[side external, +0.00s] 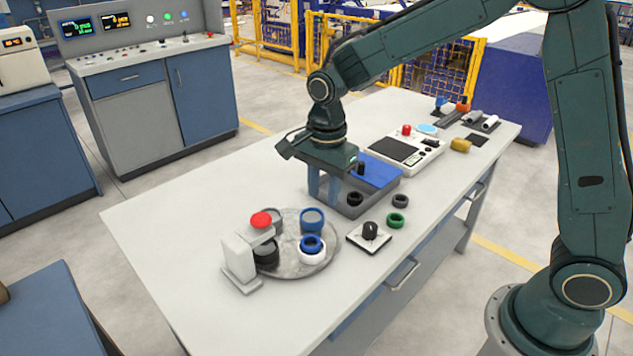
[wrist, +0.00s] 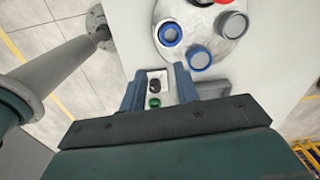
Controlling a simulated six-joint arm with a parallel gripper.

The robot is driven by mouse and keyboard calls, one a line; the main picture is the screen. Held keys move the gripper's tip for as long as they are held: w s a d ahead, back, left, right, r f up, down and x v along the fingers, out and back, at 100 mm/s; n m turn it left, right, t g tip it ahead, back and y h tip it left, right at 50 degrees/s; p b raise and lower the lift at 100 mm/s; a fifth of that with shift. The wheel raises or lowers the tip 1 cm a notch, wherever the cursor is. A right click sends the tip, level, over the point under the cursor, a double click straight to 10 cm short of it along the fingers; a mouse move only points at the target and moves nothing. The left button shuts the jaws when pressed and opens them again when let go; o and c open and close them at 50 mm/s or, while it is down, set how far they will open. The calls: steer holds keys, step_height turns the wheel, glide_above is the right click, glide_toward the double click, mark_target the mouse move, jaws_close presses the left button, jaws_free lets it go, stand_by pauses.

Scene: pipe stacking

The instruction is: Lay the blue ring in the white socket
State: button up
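The blue ring (side external: 312,243) sits on the white socket (side external: 313,259), on the round grey plate near the front of the table. In the wrist view, the blue ring (wrist: 170,35) lies within the rim of the white socket (wrist: 161,41). It looks level, but I cannot tell how deep it is seated. My gripper (side external: 323,200) points down behind and slightly right of the socket, apart from the ring. Its two fingers are spread, with nothing held between them, as the wrist view (wrist: 159,72) also shows.
The round plate (side external: 289,269) also bears a grey blue-rimmed socket (side external: 312,219) and a black one (side external: 266,254). A white post with a red button (side external: 261,220) stands at its left. A black knob (side external: 370,231), green ring (side external: 394,220) and grey tray (side external: 379,198) lie right. The table's left end is clear.

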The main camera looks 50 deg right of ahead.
steer(key=s+d+r+n+t, duration=0.3)
steer(key=s+d+r+n, duration=0.2)
steer(key=s+r+n, duration=0.45)
steer(key=s+d+r+n+t, duration=0.2)
steer(key=s+n, duration=0.5)
steer(key=s, duration=0.7)
steer(key=shift+s+d+r, duration=0.15)
steer(key=shift+s+r, duration=0.1)
steer(key=shift+r, duration=0.25)
